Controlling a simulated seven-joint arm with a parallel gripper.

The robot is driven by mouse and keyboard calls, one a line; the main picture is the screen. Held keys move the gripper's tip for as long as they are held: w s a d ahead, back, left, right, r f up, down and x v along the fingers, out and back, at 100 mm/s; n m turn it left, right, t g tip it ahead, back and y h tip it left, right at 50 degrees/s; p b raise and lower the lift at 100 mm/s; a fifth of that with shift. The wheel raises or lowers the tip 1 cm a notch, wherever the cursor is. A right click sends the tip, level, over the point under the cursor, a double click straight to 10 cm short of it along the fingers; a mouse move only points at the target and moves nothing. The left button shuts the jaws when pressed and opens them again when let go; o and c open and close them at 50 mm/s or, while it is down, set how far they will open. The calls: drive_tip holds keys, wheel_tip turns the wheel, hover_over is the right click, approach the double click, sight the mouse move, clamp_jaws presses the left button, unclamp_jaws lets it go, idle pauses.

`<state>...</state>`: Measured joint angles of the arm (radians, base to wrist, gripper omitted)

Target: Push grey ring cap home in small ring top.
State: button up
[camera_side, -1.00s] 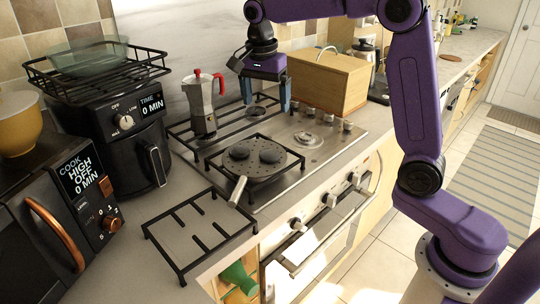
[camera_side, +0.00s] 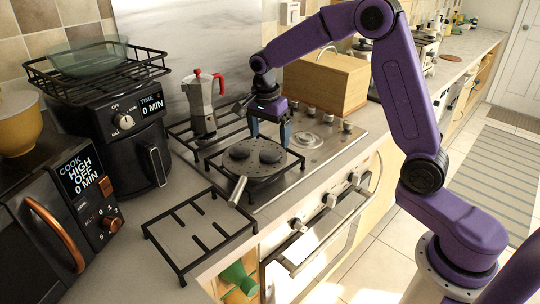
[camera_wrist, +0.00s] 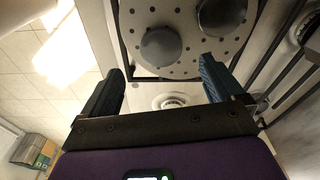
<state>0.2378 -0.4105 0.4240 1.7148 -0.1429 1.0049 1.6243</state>
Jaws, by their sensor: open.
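A pale round burner (camera_side: 307,138) with a grey centre lies on the right of the hob in the side view. In the wrist view a round grey burner part (camera_wrist: 173,101) shows low between the fingers; I cannot tell whether a cap there sits flush. My gripper (camera_side: 269,132) is open and empty, pointing down just behind the frying pan. It also shows in the wrist view (camera_wrist: 162,78), fingers wide apart. The gripper hides the hob area behind it in the side view.
A perforated pan (camera_side: 268,174) holding two dark round pieces stands on the front grate, close to my fingers. A moka pot (camera_side: 202,108) stands to the left. A wooden box (camera_side: 326,85) is behind.

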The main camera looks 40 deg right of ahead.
sight(270, 153)
drive_tip(key=shift+w+d+f, duration=0.1)
drive_tip(key=shift+f, duration=1.3)
drive_tip(key=shift+w+d+f, duration=0.1)
drive_tip(key=shift+f, duration=1.3)
drive_tip(key=c, duration=1.1)
